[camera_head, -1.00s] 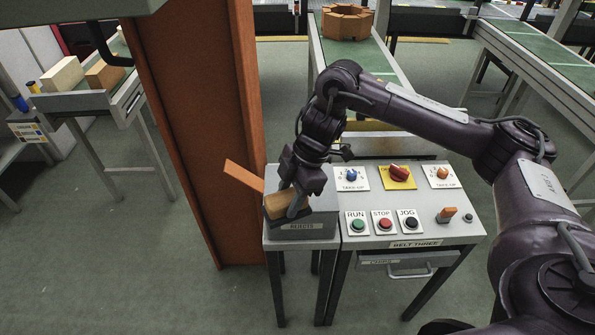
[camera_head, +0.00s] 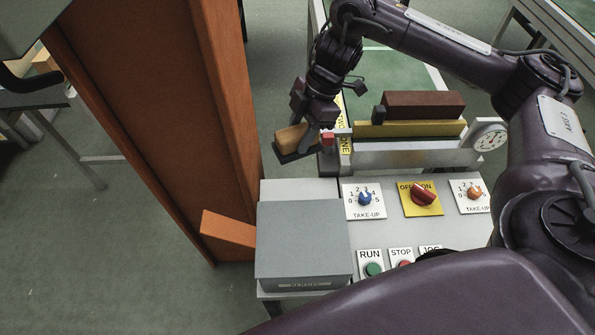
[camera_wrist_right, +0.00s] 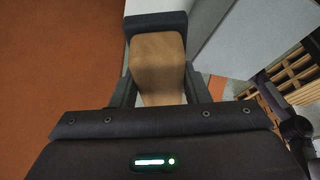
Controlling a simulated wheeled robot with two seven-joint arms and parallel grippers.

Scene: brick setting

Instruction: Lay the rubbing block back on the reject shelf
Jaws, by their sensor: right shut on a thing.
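The rubbing block (camera_head: 292,139) has a tan wooden body with a dark base. My right gripper (camera_head: 303,143) is shut on it and holds it tilted, beyond the reject shelf and apart from it in the head view. In the right wrist view the tan block (camera_wrist_right: 158,62) sits between the two dark fingers of my right gripper (camera_wrist_right: 160,92). The reject shelf (camera_head: 300,238) is a grey box-like stand with a bare flat top, left of the control panel. My left gripper is not in view.
An orange-brown upright column (camera_head: 150,110) stands left of the shelf, with an orange flap (camera_head: 228,229) at the shelf's left edge. The control panel (camera_head: 385,225) with knobs and buttons lies right. Yellow and brown bars (camera_head: 420,104) and a dial (camera_head: 490,135) stand behind it.

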